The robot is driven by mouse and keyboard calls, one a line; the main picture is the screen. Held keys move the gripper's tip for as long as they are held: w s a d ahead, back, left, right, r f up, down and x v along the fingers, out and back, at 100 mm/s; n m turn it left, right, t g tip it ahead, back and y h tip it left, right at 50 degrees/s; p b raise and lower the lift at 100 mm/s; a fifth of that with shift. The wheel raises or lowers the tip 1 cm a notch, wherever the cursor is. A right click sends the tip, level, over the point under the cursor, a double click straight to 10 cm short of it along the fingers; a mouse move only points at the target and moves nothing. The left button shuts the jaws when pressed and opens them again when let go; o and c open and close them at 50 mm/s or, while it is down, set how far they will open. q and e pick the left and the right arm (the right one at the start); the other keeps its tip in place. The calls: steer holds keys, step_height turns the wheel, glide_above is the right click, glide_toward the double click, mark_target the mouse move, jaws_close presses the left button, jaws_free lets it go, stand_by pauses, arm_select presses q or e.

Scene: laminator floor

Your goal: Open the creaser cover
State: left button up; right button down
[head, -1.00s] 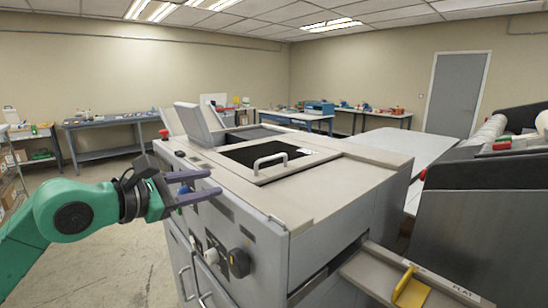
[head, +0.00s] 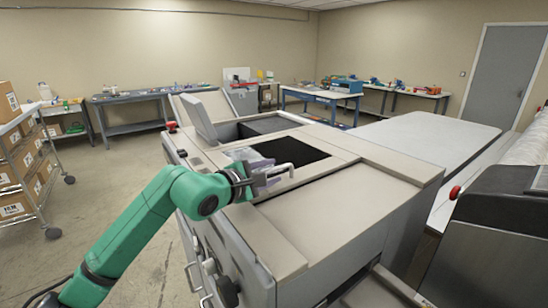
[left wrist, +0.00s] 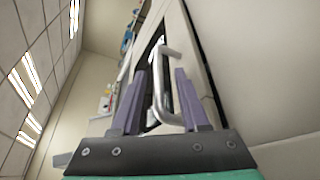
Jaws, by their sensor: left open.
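The creaser is a big grey and beige machine (head: 305,245) in the middle of the head view. Its cover (head: 310,172) lies flat on top, with a dark panel (head: 290,150) and a pale bar handle (head: 284,166) on its near side. My left gripper (head: 264,180) is at this handle, its purple fingers open. In the left wrist view the handle (left wrist: 176,62) stands between the two fingers (left wrist: 160,74), which are not closed on it. The fingers partly hide the handle in the head view. My right gripper is not in view.
A raised grey panel (head: 198,117) stands at the machine's far left corner, near a red knob (head: 172,127). A shelf cart with boxes (head: 30,165) is at the left. A pale table (head: 425,135) and a dark machine (head: 495,235) are at the right.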

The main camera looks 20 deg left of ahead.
arm_select(q)
steer(key=shift+w+d+f, duration=0.1)
steer(key=shift+w+d, duration=0.15)
steer(key=shift+w, duration=0.45)
jaws_close()
steer(key=shift+f, duration=0.1)
stand_by(0.8)
